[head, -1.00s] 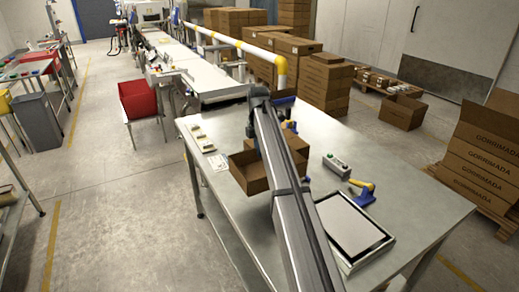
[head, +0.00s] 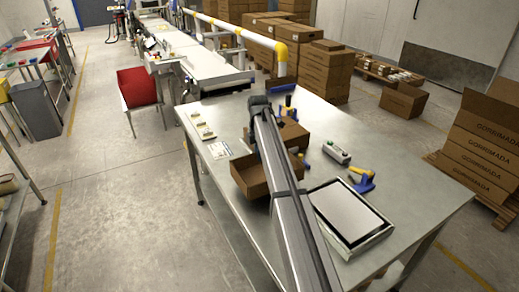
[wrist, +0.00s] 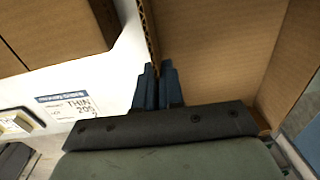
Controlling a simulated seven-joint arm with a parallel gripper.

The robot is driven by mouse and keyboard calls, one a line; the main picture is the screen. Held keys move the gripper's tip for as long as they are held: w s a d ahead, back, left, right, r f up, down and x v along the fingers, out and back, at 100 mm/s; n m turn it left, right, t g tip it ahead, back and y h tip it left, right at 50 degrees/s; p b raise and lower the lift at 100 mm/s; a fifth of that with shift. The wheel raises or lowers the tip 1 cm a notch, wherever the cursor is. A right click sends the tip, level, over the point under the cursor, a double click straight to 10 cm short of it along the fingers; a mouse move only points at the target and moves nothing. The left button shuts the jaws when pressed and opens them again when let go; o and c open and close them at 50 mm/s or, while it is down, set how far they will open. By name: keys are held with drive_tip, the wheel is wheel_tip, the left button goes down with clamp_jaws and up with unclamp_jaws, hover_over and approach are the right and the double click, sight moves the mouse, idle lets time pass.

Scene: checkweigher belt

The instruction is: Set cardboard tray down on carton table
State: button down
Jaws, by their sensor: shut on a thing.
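The open brown cardboard tray (head: 252,182) is over the near left part of the steel-topped table (head: 420,195). In the wrist view my gripper's dark blue fingers (wrist: 156,88) are shut on one wall of the tray (wrist: 225,45). In the head view my arm hides the fingers and part of the tray. The tray looks roughly level. I cannot tell whether its base touches the tabletop. A second brown carton (head: 292,134) stands behind it and also shows at upper left in the wrist view (wrist: 50,30).
A printed label sheet (head: 220,150) and small cards (head: 203,128) lie left of the tray. A button box (head: 336,153), a blue-yellow tape dispenser (head: 363,180) and a framed flat panel (head: 348,215) are to the right. The tabletop's right end is clear.

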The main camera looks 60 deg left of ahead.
drive_tip(key=shift+f, duration=1.7)
drive_tip(key=c, duration=1.2)
unclamp_jaws()
drive_tip(key=shift+o, duration=0.2)
wheel_tip(320, 180, up, 14)
drive_tip(key=shift+a, duration=0.35)
drive_tip(key=shift+f, duration=0.1)
